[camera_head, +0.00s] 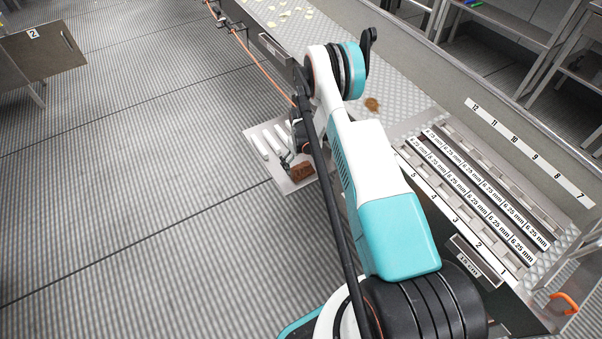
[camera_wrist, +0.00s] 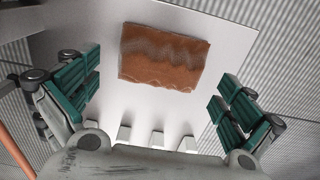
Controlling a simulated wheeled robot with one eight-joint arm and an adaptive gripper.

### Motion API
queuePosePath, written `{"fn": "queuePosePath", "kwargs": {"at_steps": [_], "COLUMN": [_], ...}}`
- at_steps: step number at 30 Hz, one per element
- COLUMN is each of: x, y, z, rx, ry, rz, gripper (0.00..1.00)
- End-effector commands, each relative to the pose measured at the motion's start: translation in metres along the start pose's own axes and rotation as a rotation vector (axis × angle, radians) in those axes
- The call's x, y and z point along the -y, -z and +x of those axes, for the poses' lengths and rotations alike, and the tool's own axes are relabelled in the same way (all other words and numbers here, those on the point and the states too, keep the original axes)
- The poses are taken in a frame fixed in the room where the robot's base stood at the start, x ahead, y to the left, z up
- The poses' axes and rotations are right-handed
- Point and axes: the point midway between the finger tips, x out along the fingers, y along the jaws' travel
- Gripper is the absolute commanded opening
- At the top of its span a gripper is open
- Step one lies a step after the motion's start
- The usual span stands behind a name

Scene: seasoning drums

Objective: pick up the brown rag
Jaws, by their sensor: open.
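The brown rag (camera_wrist: 164,58) lies flat on a pale metal tray (camera_wrist: 236,25) in the wrist view, ahead of my fingers and near the middle. Its lower edge is wavy. My gripper (camera_wrist: 158,98) is open, with one green-padded finger at each side and nothing between them. The rag appears apart from both fingers. My arm partly hides this area.
Several white bars (camera_head: 266,141) stand on the tray beside the rag. An orange cable (camera_head: 262,70) runs along the machine's edge. A machine with numbered slots (camera_head: 475,190) fills the right side. A small brown lump (camera_head: 372,104) lies on its plate.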

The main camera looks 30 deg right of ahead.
Motion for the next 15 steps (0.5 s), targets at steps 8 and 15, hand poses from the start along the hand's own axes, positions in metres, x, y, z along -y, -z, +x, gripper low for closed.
{"fn": "queuePosePath", "kwargs": {"at_steps": [8, 15], "x": [0.000, 0.001], "y": [0.000, 0.000], "z": [0.025, 0.024], "rx": [0.000, 0.000], "ry": [0.000, 0.000], "rz": [0.000, 0.000], "gripper": [1.00, 0.73]}}
